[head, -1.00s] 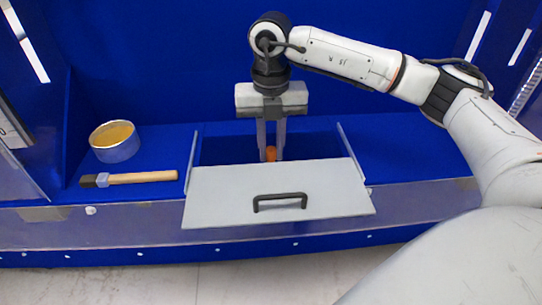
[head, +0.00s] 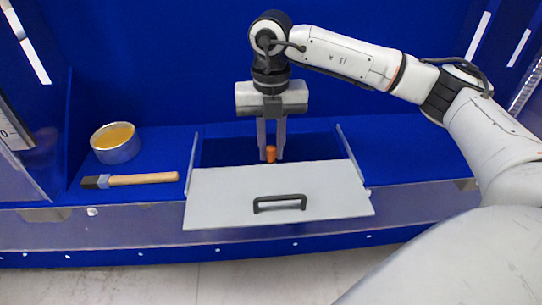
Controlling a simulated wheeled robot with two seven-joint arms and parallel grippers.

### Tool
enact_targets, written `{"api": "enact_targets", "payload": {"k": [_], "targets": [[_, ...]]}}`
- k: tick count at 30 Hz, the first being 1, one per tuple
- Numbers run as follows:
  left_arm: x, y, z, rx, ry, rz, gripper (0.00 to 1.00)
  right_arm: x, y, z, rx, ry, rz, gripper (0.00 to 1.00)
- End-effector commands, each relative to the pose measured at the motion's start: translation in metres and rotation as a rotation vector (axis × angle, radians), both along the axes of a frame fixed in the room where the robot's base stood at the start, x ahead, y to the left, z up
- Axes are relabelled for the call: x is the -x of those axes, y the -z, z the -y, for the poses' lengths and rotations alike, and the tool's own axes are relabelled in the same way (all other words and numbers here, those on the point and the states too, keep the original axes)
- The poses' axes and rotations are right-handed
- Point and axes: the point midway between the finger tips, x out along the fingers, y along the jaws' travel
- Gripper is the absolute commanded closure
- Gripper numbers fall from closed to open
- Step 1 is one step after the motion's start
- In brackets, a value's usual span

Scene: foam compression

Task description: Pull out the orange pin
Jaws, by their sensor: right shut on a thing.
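The orange pin (head: 270,154) shows as a small orange piece between the fingertips of my right gripper (head: 271,155), just behind the top edge of the grey panel. My right gripper points straight down and is shut on the pin. The lower part of the pin is hidden behind the panel. My left gripper is not in view.
A grey panel with a black handle (head: 279,203) stands in front of a blue recess (head: 225,150). A round tin with yellow contents (head: 115,142) and a wooden-handled brush (head: 130,180) lie at the left. The blue surface at the right (head: 400,150) is clear.

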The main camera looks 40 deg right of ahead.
Motion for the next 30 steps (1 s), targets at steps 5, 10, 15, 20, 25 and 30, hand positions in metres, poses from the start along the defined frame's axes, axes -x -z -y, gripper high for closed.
{"api": "enact_targets", "payload": {"k": [5,10,15,20,25,30], "targets": [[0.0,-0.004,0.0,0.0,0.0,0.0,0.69,0.0,-0.005,0.0,0.0,0.0,0.0,1.0],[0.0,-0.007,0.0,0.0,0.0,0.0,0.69,0.0,-0.008,0.0,-0.001,-0.001,-0.001,1.0],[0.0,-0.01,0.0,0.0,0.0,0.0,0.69,0.0,-0.011,0.0,-0.001,-0.001,-0.001,1.0],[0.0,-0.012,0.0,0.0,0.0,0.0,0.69,0.0,-0.014,0.0,-0.001,-0.001,-0.001,1.0],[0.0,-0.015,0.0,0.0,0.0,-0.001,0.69,0.0,-0.018,0.0,-0.001,-0.001,-0.001,1.0],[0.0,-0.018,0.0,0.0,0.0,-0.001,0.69,0.0,-0.021,0.0,-0.001,-0.001,-0.001,1.0]]}}
